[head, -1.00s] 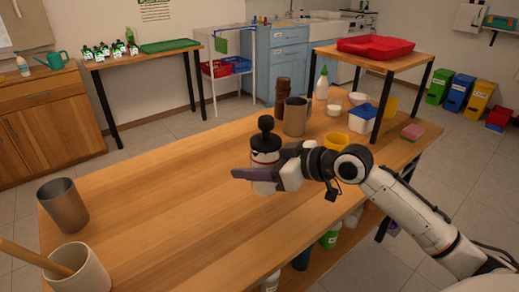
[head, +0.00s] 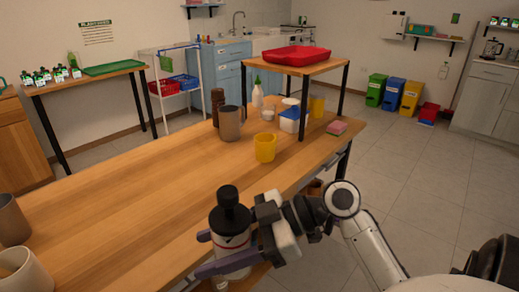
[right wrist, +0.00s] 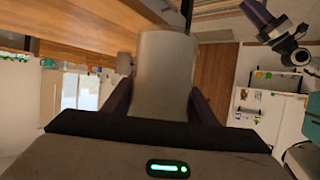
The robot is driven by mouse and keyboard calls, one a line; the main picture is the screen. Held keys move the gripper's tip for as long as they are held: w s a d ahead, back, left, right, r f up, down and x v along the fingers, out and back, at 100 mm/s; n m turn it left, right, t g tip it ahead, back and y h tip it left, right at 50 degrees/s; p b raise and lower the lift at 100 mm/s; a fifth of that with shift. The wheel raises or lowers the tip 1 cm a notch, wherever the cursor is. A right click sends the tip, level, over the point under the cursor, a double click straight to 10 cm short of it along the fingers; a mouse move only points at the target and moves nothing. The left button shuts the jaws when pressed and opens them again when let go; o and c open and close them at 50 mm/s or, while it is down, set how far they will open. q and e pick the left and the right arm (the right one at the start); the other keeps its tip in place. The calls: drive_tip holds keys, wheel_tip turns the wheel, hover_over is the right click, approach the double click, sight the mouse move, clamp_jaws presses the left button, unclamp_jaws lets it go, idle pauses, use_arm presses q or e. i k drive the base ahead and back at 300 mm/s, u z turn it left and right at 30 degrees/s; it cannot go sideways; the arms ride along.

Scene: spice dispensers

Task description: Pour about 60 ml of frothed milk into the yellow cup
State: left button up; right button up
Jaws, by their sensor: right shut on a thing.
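The yellow cup (head: 265,148) stands upright on the wooden table, right of a grey metal pitcher (head: 230,122) with a handle. The contents of the cup and pitcher cannot be seen. My right gripper (head: 208,250) is shut on a white bottle (head: 232,242) with a black top and a red band, held upright by the table's front edge, nearer me than the cup. In the right wrist view, the pale bottle body (right wrist: 165,75) is between the fingers. A purple finger (right wrist: 256,12), seemingly of my left gripper, shows at the top right; its opening is unclear.
A dark brown grinder (head: 217,105) stands behind the pitcher. A small raised shelf (head: 300,69) bears a red tray (head: 295,55); a blue-and-white tub (head: 291,120) and another yellow cup (head: 317,106) are by it. A metal cup (head: 12,222) and cream crock (head: 22,275) stand left. The table's middle is clear.

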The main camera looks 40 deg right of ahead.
sight(265, 144)
drive_tip(key=u, duration=0.05)
drive_tip(key=k, duration=1.05)
drive_tip(key=z, duration=1.3)
drive_tip(key=i, duration=1.35)
drive_tip(key=u, duration=0.95)
drive_tip(key=i, duration=0.3)
drive_tip(key=u, duration=0.3)
